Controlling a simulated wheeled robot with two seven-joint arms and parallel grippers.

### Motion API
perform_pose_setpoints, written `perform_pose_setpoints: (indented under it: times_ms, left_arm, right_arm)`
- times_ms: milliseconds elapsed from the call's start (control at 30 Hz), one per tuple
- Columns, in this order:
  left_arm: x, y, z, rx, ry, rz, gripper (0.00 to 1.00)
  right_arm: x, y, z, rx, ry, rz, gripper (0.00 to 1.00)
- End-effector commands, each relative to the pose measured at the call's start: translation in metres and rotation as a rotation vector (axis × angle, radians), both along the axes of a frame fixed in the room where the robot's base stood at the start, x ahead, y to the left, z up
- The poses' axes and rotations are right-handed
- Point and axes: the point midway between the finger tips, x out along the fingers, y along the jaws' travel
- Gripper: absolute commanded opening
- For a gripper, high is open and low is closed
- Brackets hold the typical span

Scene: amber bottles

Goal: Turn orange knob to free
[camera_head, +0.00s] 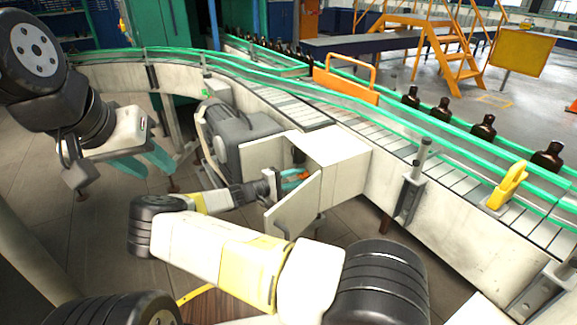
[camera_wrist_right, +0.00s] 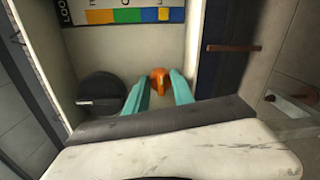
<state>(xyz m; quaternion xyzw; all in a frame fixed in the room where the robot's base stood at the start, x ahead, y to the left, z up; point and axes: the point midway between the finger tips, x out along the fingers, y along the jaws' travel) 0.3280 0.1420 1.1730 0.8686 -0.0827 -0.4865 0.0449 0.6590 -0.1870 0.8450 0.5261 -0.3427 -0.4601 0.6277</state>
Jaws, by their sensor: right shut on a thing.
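The orange knob (camera_wrist_right: 159,82) sits on a light panel in the right wrist view. It also shows as a small orange spot (camera_head: 303,175) inside the open box in the head view. My right gripper (camera_wrist_right: 160,77) has its teal fingers on both sides of the knob and is shut on it. In the head view my right gripper (camera_head: 292,180) reaches into the box. The fingers partly hide the knob, and I cannot read its setting. My left gripper (camera_head: 157,173) is empty, its teal fingers apart, at the left above the floor.
A black knob (camera_wrist_right: 100,93) is left of the orange one, below a strip of coloured labels (camera_wrist_right: 130,15). The box's open door (camera_head: 293,205) stands beside my right gripper. The conveyor (camera_head: 400,138) carries several amber bottles (camera_head: 483,126) behind the box.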

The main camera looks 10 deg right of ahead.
Motion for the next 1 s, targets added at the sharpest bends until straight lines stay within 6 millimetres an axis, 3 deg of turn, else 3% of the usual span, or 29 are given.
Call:
perform_pose_setpoints:
  times_ms: [367,400,500,1000]
  left_arm:
    - [0.0,0.0,0.0,0.0,0.0,0.0,0.36]
    - [0.0,0.0,0.0,0.0,0.0,0.0,0.36]
    - [0.0,0.0,0.0,0.0,0.0,0.0,0.36]
    - [0.0,0.0,0.0,0.0,0.0,0.0,0.36]
  right_arm:
    - [0.0001,0.0013,-0.0017,0.006,-0.003,0.002,0.0]
    - [0.0002,0.0013,-0.0017,0.006,-0.003,0.002,0.33]
    - [0.0001,0.0012,-0.0015,0.005,-0.004,0.002,0.51]
    - [-0.0009,-0.0005,-0.0028,-0.021,0.074,-0.002,0.51]
